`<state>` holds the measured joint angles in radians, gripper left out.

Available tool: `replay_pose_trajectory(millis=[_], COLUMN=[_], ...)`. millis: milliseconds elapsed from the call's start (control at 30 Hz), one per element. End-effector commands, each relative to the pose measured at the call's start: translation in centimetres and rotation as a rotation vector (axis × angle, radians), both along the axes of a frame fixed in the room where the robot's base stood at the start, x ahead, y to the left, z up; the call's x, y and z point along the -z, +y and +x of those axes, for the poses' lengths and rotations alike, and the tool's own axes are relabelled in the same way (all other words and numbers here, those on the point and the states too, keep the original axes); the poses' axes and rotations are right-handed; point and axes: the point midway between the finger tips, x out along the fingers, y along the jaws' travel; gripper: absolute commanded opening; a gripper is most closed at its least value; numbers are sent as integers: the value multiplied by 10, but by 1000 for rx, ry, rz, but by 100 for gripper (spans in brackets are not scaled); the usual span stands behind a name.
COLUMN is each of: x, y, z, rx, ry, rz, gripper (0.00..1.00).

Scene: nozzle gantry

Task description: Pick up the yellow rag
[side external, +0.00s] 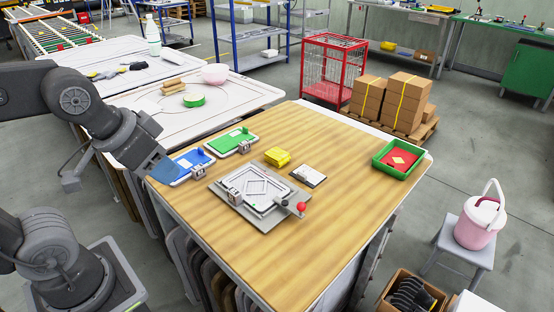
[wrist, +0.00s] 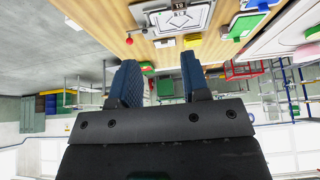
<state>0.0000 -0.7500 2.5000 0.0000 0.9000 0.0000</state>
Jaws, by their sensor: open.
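The yellow rag (side external: 278,157) lies folded in a small stack on the wooden table (side external: 330,220), behind the grey plate fixture (side external: 258,190). It also shows small near the top of the wrist view (wrist: 192,39). My gripper (side external: 166,170) is at the table's left edge, well left of the rag and apart from it. Its blue fingers overlap the blue frame in the side view; I cannot tell if they touch it. In the wrist view the two fingers (wrist: 158,72) stand apart with nothing between them.
A blue frame (side external: 192,163) and a green frame (side external: 232,141) lie left of the rag. A small card (side external: 308,175) lies just right of it. The fixture has a red-knobbed lever (side external: 301,207). A green tray (side external: 381,165) holds a red item. Table space between card and tray is clear.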

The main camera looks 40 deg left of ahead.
Motion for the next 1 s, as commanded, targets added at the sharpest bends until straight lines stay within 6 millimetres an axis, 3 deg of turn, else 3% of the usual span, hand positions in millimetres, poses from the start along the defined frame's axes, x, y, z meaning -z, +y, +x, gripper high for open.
replay_pose_trajectory(millis=[300, 533, 767, 867, 1000], x=[0, 0, -1, -6, -26], y=[0, 0, 0, 1, 5], z=[0, 0, 1, 9, 43], rx=[0, 0, -3, -34, -160], ry=[0, 0, 1, 13, 59], rz=[0, 0, -1, -16, -71], gripper=[44, 66, 66, 66, 66])
